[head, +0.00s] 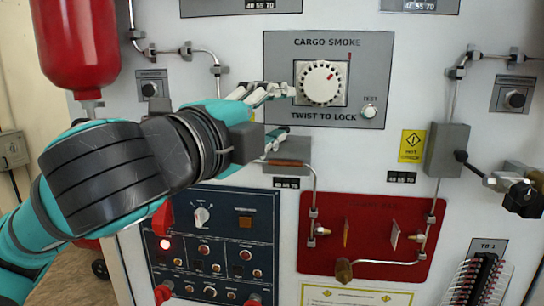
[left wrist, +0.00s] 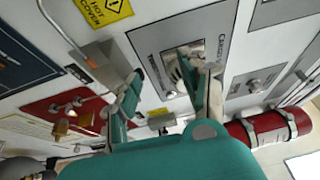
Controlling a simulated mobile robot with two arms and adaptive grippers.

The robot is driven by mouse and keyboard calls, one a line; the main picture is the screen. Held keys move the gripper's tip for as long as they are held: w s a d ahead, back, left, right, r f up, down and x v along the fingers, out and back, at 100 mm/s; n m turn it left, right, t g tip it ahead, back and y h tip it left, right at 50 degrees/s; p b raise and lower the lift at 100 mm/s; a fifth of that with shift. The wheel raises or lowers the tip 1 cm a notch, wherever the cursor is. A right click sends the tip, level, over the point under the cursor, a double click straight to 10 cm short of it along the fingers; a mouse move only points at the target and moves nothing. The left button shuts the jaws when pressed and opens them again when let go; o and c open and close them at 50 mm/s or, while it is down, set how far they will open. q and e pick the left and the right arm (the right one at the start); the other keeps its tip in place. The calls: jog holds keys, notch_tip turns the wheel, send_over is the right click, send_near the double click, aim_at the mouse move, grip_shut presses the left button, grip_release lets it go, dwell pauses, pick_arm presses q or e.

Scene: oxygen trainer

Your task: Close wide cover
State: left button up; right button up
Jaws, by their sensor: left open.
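My left gripper (head: 281,114) reaches in from the left in the head view, in front of the white panel. No part is clearly marked as the wide cover. A low grey and reddish-brown flap-like piece (head: 290,150) sits just below the plate, close to the lower finger and partly hidden by it. I cannot tell whether they touch. My right gripper is not in view.
The CARGO SMOKE plate (head: 378,90) carries a white knob (head: 321,83). A red panel (head: 375,215) with pipes and a blue switch panel (head: 215,245) lie below. A red cylinder (head: 75,40) hangs at upper left. A grey box (head: 447,150) with a black-tipped lever protrudes at right.

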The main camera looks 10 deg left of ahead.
pick_arm(q)
jog(key=shift+w+d+r, duration=0.15)
jog(key=shift+w+r, duration=0.1)
jog(key=shift+w, duration=0.3)
jog(key=shift+r, duration=0.15)
